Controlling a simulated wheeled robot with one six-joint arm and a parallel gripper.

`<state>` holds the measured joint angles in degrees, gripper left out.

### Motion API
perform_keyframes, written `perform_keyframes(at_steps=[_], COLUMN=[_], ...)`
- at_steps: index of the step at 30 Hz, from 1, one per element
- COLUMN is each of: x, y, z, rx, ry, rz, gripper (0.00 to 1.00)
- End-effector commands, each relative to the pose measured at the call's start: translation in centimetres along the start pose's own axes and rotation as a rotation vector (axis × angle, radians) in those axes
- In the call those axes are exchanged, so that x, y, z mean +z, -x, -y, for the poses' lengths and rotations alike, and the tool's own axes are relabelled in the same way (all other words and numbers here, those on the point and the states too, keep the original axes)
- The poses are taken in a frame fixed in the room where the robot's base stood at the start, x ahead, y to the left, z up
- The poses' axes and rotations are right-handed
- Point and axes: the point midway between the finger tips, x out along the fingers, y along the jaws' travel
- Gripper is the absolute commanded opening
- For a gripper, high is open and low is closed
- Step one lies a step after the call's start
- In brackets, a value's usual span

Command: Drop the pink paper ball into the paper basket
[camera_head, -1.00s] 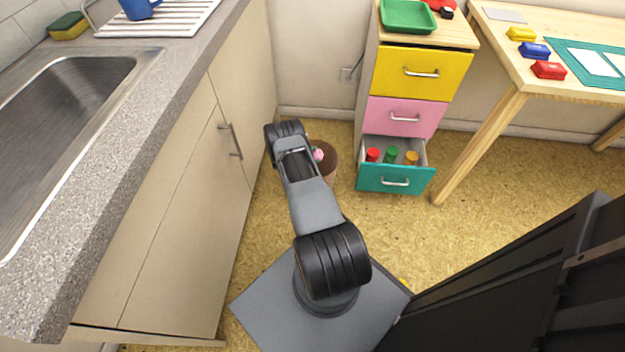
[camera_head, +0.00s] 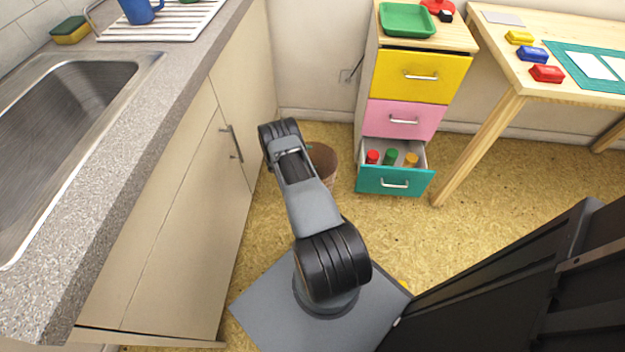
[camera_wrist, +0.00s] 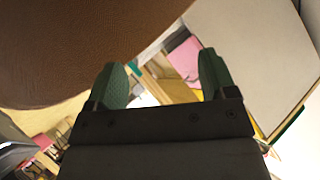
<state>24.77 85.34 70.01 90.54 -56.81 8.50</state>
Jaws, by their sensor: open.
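The pink paper ball is not visible in either current view.
The open teal drawer (camera_head: 394,181) with several bottles sits right of the basket, below a pink drawer (camera_head: 404,118) and a yellow drawer (camera_head: 423,74). The cabinet (camera_head: 190,190) bounds the left side. Floor in front of the drawers is clear.

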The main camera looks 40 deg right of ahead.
Motion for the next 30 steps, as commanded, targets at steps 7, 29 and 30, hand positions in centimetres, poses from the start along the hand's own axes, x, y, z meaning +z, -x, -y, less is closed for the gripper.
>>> perform_keyframes(at_steps=[7,29,30], x=[-0.1,0.0,0.0], y=[3.7,5.0,5.0], z=[0.1,0.0,0.0], rx=[-0.001,0.0,0.0], ry=[0.001,-0.001,-0.001], rz=[0.0,-0.001,-0.001], gripper=[0.78,0.78,0.78])
